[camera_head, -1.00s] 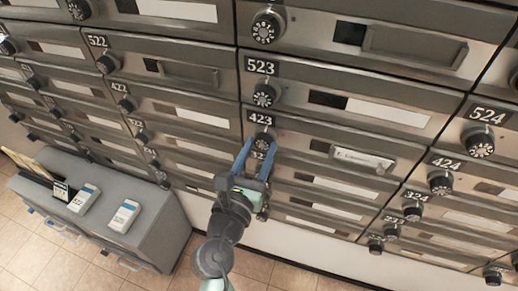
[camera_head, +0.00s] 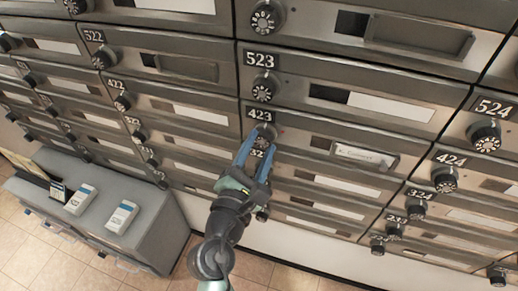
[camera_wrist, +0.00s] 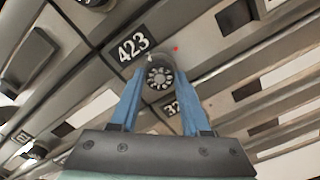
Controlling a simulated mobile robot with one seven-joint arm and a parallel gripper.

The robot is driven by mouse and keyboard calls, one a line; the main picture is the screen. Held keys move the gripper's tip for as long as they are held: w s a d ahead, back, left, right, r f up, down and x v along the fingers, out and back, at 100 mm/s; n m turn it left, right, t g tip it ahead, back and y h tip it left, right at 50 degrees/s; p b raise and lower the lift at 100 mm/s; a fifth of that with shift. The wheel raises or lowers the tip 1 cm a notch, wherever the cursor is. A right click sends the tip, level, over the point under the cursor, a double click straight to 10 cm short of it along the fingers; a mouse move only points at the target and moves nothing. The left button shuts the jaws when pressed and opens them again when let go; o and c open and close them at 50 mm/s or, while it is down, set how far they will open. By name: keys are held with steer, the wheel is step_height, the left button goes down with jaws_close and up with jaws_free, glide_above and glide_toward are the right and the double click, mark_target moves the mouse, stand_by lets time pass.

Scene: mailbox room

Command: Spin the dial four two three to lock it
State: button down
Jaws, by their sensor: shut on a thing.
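The 423 dial (camera_wrist: 160,76) is a round black knob with a ring of light marks. It sits just below the 423 number plate (camera_wrist: 132,44) in the wrist view; the plate also shows in the head view (camera_head: 263,116). My gripper (camera_head: 256,138) has blue fingers, one on each side of the dial, shut on it. In the head view the fingers partly cover the dial (camera_head: 265,133). A small red dot (camera_wrist: 175,49) shows on the metal near the dial in the wrist view.
Dial 523 (camera_head: 264,87) is directly above and dial 424 (camera_head: 445,180) is to the right. A grey cabinet (camera_head: 150,225) with two white devices on top stands at lower left. The tiled floor (camera_head: 55,262) is open in front.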

steer(key=m+b, duration=0.1)
steer(key=m, duration=0.2)
steer(key=shift+f+m+b, duration=0.15)
steer(key=shift+m+b, duration=0.15)
steer(key=shift+m, duration=0.1)
steer(key=m+b, duration=0.1)
steer(key=m, duration=0.2)
steer(key=shift+m+b, duration=0.3)
steer(key=shift+b, duration=0.1)
steer(key=m+b, duration=0.3)
steer(key=m, duration=0.3)
steer(key=shift+f+b, duration=0.15)
steer(key=shift+b, duration=0.25)
steer(key=m+b, duration=0.4)
steer(key=m, duration=0.3)
steer(key=shift+m+b, duration=0.3)
steer(key=shift+b, duration=0.05)
steer(key=m+b, duration=0.3)
steer(key=m, duration=0.2)
steer(key=shift+m, duration=0.4)
steer(key=shift+c, duration=1.9)
jaws_free()
